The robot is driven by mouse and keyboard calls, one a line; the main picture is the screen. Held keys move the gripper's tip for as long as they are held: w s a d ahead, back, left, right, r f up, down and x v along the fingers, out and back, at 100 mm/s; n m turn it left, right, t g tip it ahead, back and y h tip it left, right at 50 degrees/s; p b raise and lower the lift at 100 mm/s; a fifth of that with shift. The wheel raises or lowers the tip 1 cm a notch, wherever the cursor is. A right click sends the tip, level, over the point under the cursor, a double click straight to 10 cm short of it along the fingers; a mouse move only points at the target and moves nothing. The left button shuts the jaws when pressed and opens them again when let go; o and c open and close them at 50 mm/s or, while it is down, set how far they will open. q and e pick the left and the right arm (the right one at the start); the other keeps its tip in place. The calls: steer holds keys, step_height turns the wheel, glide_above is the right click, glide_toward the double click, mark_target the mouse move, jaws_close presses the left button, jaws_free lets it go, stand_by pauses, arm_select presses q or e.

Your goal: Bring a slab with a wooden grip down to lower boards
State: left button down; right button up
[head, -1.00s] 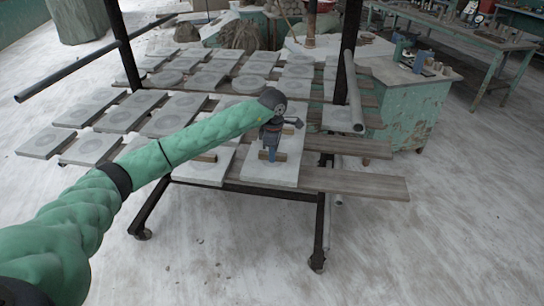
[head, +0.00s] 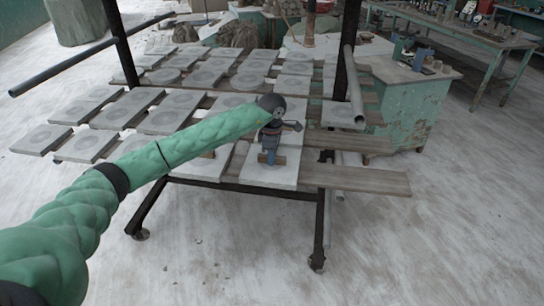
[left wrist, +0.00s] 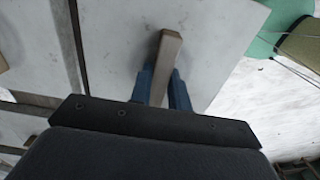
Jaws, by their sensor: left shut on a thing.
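In the head view my left gripper (head: 269,157) points down over a pale grey slab (head: 280,178) at the front edge of the rack. It is shut on the slab's wooden grip (head: 279,160). In the left wrist view the blue fingers (left wrist: 163,90) stand on both sides of the grip (left wrist: 168,50), with the flat slab (left wrist: 215,45) beyond. The slab looks about level; I cannot tell whether it touches the boards (head: 355,179) below. My right gripper is in neither view.
Several slabs with round marks fill the rack boards behind and left. Dark rack posts (head: 346,50) and a grey tube (head: 358,118) stand close by on the right. A green cabinet (head: 400,105) is further right. The floor in front is clear.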

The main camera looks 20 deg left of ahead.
arm_select(q)
steer(key=shift+f+b, duration=0.3)
steer(key=shift+b, duration=0.3)
stand_by(1.1)
steer(key=c, duration=1.2)
jaws_free()
steer(key=shift+c, duration=0.2)
steer(key=shift+f, duration=0.1)
